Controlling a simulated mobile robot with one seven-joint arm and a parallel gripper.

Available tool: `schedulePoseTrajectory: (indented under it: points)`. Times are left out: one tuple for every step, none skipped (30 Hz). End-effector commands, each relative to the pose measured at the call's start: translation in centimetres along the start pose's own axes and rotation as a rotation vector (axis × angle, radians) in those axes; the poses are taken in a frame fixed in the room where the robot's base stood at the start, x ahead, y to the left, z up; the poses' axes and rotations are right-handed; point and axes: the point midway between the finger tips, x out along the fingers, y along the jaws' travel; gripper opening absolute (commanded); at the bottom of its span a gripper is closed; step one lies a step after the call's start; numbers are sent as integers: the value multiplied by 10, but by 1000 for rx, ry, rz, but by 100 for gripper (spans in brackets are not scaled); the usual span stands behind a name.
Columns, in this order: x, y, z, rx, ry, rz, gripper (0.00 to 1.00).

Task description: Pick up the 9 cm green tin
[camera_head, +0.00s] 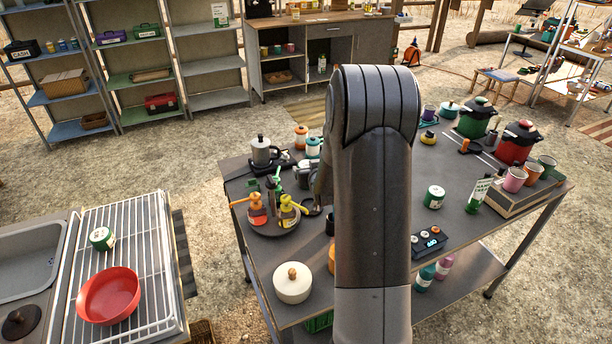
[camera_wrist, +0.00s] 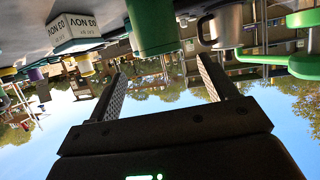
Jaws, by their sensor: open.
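A green tin with a white label (camera_head: 434,197) stands on the dark table right of my arm. A similar green-and-white tin (camera_head: 102,238) is on the white wire rack at left. I cannot tell their sizes. In the wrist view, which is upside down, my gripper (camera_wrist: 164,84) is open with nothing between its fingers. A plain green cylinder (camera_wrist: 152,28) shows at the top edge of that view, beyond the fingers and apart from them; I cannot tell which object it is. In the head view my arm hides most of the gripper.
A round tray (camera_head: 272,229) with spray bottles and a white lidded pot (camera_head: 292,283) are left of my arm. A small display device (camera_head: 429,242) sits front right. Green (camera_head: 475,117) and red (camera_head: 517,143) pots stand at the back right. A red bowl (camera_head: 109,295) is on the rack.

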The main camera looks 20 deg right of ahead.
Motion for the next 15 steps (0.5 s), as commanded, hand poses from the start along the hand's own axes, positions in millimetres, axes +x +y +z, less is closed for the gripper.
schedulePoseTrajectory:
  points:
    - [9,0,1,0,-1,-1,77]
    - [13,0,1,0,-1,-1,77]
    - [18,0,1,0,-2,-1,77]
    - [22,0,0,0,-1,-1,77]
    - [25,0,0,0,-1,0,77]
    - [28,0,1,0,-1,0,77]
    - [30,0,1,0,-1,0,77]
    - [32,0,0,0,0,0,77]
    - [33,0,0,0,0,0,77]
    - [35,0,0,0,0,0,77]
    - [37,0,1,0,0,0,77]
    - [40,-1,2,0,-2,0,77]
    - [44,-1,2,1,-2,0,77]
    - [48,-2,2,1,-1,0,77]
    - [53,-2,3,1,-2,0,77]
